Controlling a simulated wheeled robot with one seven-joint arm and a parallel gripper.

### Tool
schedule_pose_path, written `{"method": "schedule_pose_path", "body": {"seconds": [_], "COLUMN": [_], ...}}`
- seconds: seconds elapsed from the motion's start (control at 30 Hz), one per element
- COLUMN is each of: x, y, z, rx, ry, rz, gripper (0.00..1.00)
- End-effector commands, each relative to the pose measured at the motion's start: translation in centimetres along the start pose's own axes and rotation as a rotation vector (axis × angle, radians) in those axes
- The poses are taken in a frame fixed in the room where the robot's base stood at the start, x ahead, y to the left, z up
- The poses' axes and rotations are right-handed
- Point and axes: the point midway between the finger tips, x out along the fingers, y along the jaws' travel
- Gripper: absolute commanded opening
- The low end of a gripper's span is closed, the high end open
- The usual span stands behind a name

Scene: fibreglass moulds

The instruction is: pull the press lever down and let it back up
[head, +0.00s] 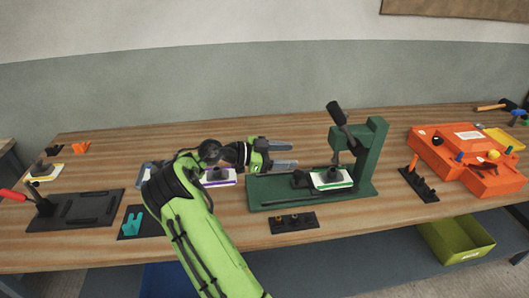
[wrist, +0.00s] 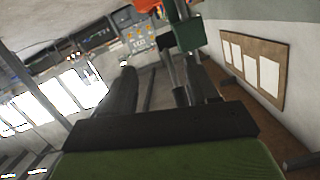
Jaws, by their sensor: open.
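The green press (head: 376,150) stands on the table right of centre in the head view, with its long green base reaching left. Its lever has a black handle (head: 337,112) that points up and leans left. A white and green piece with a dark top (head: 333,178) sits on the base below the lever. My gripper (head: 296,155) is open and empty, left of the lever and apart from it, with its fingers pointing right. In the wrist view, my gripper's fingers (wrist: 163,85) stand apart, and part of the green press (wrist: 187,36) shows beyond the right finger.
A small black holder (head: 293,222) lies in front of the press. A black stand with an orange handle (head: 418,183) and an orange case (head: 467,158) are to the right. A white and purple piece (head: 219,178) lies behind my arm. The yellow-green bin (head: 457,238) is below the table edge.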

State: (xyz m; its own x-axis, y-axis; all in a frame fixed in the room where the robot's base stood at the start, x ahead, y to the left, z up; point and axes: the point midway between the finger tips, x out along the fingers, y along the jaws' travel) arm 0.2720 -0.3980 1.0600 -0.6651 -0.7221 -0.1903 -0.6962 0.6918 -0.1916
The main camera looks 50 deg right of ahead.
Motion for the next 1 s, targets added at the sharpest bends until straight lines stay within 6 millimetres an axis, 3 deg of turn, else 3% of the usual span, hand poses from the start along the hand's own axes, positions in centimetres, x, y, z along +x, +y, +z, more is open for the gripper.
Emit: {"method": "schedule_pose_path", "body": {"seconds": [0.1,0.33,1.0], "x": [-3.7,-8.3,-8.9], "y": [-0.1,0.0,0.1], "z": [-0.2,-0.2,0.0], "rx": [0.0,-0.002,-0.003], "ry": [0.001,0.002,-0.003], "rz": [-0.006,-0.001,0.002], "gripper": [0.59,0.59,0.59]}}
